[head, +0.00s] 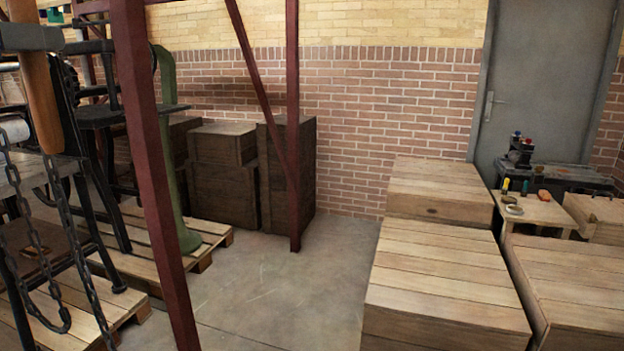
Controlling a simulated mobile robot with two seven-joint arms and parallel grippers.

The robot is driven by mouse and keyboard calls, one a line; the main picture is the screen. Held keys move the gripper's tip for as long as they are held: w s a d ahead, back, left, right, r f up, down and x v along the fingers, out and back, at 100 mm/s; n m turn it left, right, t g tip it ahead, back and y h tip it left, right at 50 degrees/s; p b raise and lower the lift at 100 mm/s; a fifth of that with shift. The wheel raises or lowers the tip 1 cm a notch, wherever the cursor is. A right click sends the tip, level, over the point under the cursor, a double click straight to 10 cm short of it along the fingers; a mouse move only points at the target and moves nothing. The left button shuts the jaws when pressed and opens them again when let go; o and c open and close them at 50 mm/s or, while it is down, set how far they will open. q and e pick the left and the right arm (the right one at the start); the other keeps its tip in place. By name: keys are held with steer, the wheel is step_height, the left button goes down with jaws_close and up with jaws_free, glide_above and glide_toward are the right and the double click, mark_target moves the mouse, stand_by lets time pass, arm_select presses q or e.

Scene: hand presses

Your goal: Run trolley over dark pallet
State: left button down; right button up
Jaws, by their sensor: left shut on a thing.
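My left gripper (42,38) is at the upper left edge, dark and shut across a wooden handle (42,105) that shows above and below it. The handle is tilted slightly. A dark metal chain (68,205) hangs in a loop below and beside it. A dark red steel frame (150,150) stands just right of the handle. I cannot make out the trolley. Two pallets show at the left, a slatted one (215,232) and a nearer one (135,311); both look light brown, and I cannot identify a dark one. My right gripper is not in view.
Black presses and a green column (172,140) crowd the left. Dark wooden crates (225,185) stand by the brick wall. Large light crates (440,285) and a small work table (540,212) fill the right. The concrete floor (290,295) between is clear.

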arm_select(q)
steer(key=s+d, duration=0.4)
steer(key=d, duration=1)
steer(key=shift+d, duration=0.2)
steer(key=shift+s, duration=0.1)
steer(key=s+d+b, duration=0.2)
steer(key=s+d, duration=0.1)
steer(key=d, duration=1)
steer(key=shift+s+b, duration=0.35)
steer(key=shift+b, duration=0.05)
steer(key=shift+a+r, duration=0.1)
steer(key=shift+a, duration=0.2)
steer(key=c, duration=0.6)
jaws_free()
steer(key=shift+w, duration=0.1)
steer(key=shift+d, duration=0.15)
